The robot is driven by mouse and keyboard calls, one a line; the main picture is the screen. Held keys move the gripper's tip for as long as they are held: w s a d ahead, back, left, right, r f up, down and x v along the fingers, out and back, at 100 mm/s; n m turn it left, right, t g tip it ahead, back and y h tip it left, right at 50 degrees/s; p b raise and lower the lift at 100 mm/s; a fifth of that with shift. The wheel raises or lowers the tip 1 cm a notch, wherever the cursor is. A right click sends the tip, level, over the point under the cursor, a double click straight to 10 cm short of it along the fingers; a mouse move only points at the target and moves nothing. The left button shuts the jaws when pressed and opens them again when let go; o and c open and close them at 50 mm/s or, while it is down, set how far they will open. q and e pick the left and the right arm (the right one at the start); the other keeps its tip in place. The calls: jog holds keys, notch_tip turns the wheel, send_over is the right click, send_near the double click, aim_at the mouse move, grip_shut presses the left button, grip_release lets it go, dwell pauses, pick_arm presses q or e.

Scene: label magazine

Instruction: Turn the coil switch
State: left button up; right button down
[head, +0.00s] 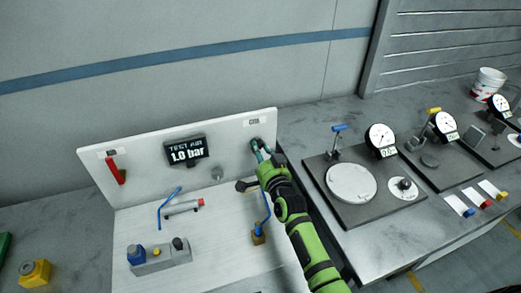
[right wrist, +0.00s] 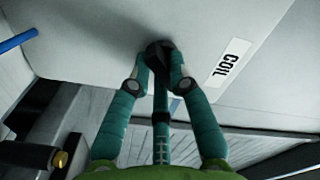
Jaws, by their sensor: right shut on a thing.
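The coil switch is a dark knob (right wrist: 158,50) on the white upright panel (head: 225,135). A label reading COIL (right wrist: 228,63) is beside it in the right wrist view, and a small label sits above it in the head view (head: 253,122). My right gripper (right wrist: 160,62) has its two teal fingers closed on opposite sides of the knob. In the head view the right gripper (head: 260,148) reaches the panel's right part, and its fingers hide most of the knob. My left gripper is in neither view.
A display reading TEST AIR 1.0 bar (head: 185,151) and a red handle (head: 115,170) are on the panel. A gauge station (head: 352,182) stands to the right.

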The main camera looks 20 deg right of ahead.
jog(key=shift+f, duration=0.15)
jog(key=c, duration=1.1)
grip_release()
jog(key=shift+c, duration=0.2)
jog(key=s, duration=1.2)
jog(key=shift+d, duration=0.2)
